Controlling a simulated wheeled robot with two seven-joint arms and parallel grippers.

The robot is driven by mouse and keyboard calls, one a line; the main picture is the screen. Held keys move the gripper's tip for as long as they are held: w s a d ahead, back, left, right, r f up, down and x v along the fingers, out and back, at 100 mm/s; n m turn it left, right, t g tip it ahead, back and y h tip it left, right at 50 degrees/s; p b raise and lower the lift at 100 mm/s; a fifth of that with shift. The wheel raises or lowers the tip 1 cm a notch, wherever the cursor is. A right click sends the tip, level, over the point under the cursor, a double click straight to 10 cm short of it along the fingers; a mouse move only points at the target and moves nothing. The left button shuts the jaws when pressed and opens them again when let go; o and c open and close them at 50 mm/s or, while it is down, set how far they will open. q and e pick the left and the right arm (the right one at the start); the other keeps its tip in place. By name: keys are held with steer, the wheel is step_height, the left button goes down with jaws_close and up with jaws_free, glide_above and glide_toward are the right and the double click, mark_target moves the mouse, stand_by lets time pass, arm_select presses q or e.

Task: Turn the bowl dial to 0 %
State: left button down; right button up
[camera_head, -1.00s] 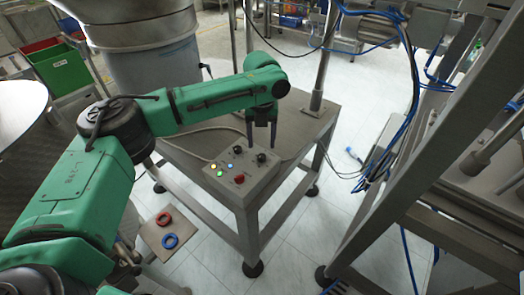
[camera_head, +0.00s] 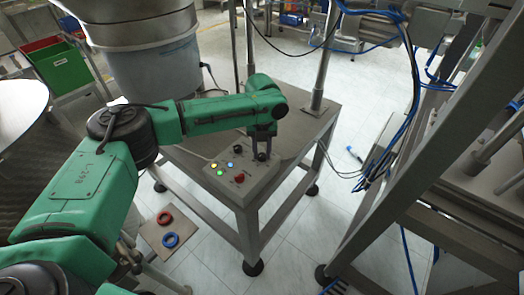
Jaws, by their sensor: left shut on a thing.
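A grey control box (camera_head: 257,178) sits on the front corner of the metal table. It carries two black dials: one on the left (camera_head: 239,149) and one on the right (camera_head: 262,157). Their labels are too small to read, so I cannot tell which is the bowl dial. My left gripper (camera_head: 262,152) points down and is shut on the right dial, its fingers on either side of it. The fingers partly hide this dial, and its pointer cannot be read. My right gripper is out of view.
The box also has several lit buttons (camera_head: 221,173) and a red knob (camera_head: 239,178). A large bowl feeder (camera_head: 150,65) stands behind my left arm. A small plate with red (camera_head: 164,218) and blue (camera_head: 171,240) rings is in front. A metal frame (camera_head: 400,190) stands at right.

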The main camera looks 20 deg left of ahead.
arm_select(q)
steer(key=shift+r+n+p, duration=0.15)
steer(key=shift+n+p, duration=0.15)
steer(key=shift+p, duration=0.2)
steer(key=n+p, duration=0.5)
steer(key=p, duration=0.1)
steer(key=shift+r, duration=0.15)
steer(key=n+p, duration=0.3)
steer(key=n, duration=0.1)
steer(key=n+p, duration=0.2)
steer(key=n, duration=0.1)
steer(key=shift+n, duration=0.3)
steer(key=n+p, duration=0.1)
steer(key=n, duration=0.3)
steer(key=shift+n+p, duration=0.3)
steer(key=shift+p, duration=0.1)
steer(key=n+p, duration=0.1)
steer(key=n, duration=0.3)
steer(key=shift+n, duration=0.3)
steer(key=n+p, duration=0.1)
steer(key=n, duration=0.3)
steer(key=shift+w+n+p, duration=0.1)
steer(key=shift+n+p, duration=0.45)
steer(key=shift+n, duration=1.55)
